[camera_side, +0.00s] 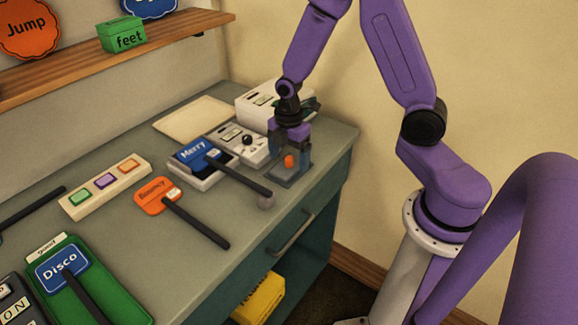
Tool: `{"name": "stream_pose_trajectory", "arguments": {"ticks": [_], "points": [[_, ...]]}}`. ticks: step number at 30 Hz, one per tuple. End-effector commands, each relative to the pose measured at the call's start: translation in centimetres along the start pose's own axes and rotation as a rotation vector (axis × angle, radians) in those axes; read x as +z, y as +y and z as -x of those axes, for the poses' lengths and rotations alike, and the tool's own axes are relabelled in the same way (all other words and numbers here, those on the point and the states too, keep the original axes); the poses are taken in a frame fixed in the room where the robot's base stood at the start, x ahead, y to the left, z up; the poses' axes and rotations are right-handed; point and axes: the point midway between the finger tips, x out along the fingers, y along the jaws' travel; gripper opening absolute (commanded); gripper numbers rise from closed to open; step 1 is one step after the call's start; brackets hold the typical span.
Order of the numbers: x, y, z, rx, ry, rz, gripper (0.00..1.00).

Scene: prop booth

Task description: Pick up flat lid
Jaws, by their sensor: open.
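My gripper (289,158) points down at the far right end of the grey-green counter, its fingers apart. Between the fingers a small orange knob (289,162) shows, above a flat dark grey piece (284,182) at the counter edge. This knobbed piece looks like the flat lid, though I cannot be sure. The fingers stand on either side of the knob; whether they touch it is not clear. My fingers partly hide the grey piece.
A control box (236,139), white box (262,100) and beige panel (194,117) stand behind.

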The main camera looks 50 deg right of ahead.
Motion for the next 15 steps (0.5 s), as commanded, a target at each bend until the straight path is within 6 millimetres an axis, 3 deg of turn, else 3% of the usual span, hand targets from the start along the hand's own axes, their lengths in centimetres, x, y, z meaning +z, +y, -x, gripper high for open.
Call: {"name": "stream_pose_trajectory", "arguments": {"ticks": [4,12,13,15], "points": [[0.02,-0.05,-1.13,-0.001,0.000,0.000,0.89],[0.00,-0.02,-1.32,0.000,0.000,0.000,0.89],[0.00,-0.02,-1.31,0.000,0.000,0.000,0.86],[0.00,-0.02,-1.31,0.000,0.000,0.000,0.63]]}}
